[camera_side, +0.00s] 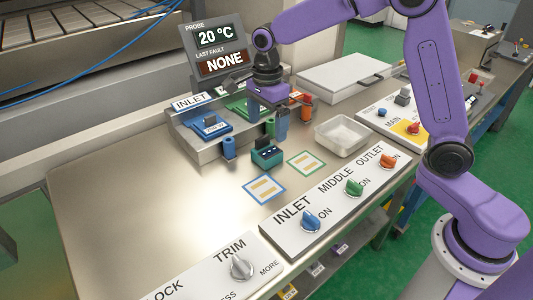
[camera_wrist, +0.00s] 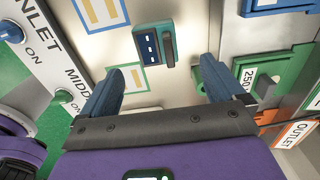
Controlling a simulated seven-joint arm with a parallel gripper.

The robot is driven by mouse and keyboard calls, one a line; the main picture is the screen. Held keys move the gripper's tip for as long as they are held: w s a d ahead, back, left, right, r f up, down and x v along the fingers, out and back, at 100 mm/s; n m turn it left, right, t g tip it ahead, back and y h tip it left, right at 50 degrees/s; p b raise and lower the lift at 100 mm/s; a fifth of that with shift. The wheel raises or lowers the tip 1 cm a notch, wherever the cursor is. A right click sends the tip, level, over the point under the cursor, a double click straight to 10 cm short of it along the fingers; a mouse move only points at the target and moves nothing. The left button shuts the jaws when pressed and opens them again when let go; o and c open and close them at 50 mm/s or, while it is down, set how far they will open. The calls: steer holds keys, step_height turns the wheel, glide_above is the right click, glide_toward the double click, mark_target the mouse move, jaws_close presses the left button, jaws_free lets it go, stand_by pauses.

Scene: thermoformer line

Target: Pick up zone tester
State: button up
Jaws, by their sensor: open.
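A small teal block with a dark top face, which looks like the zone tester (camera_side: 266,155), sits on the bench just in front of the stepped rack. In the wrist view the tester (camera_wrist: 155,45) has a dark blue face with small white marks and a teal bar on one side. My gripper (camera_side: 276,128) is above and slightly behind it in the side view, pointing down. In the wrist view my gripper (camera_wrist: 162,68) has its two blue fingers wide apart, with nothing between them. The tester lies just beyond the fingertips, apart from them.
A blue-outlined mark (camera_side: 264,188) and a green-outlined mark (camera_side: 307,163) lie beside the tester. The stepped rack (camera_side: 198,149) holds blue, green and orange pieces. An empty metal tray (camera_side: 342,135) stands right. The knob panel (camera_side: 336,205) runs along the front. Bare bench lies left.

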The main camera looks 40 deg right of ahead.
mark_target(268, 149)
steer(key=shift+s+f, duration=0.15)
steer(key=shift+f, duration=1.8)
steer(key=shift+s+f, duration=0.1)
steer(key=shift+f, duration=1.85)
steer(key=shift+c, duration=0.4)
steer(key=c, duration=1.2)
steer(key=shift+o, duration=0.2)
steer(key=shift+r, duration=0.1)
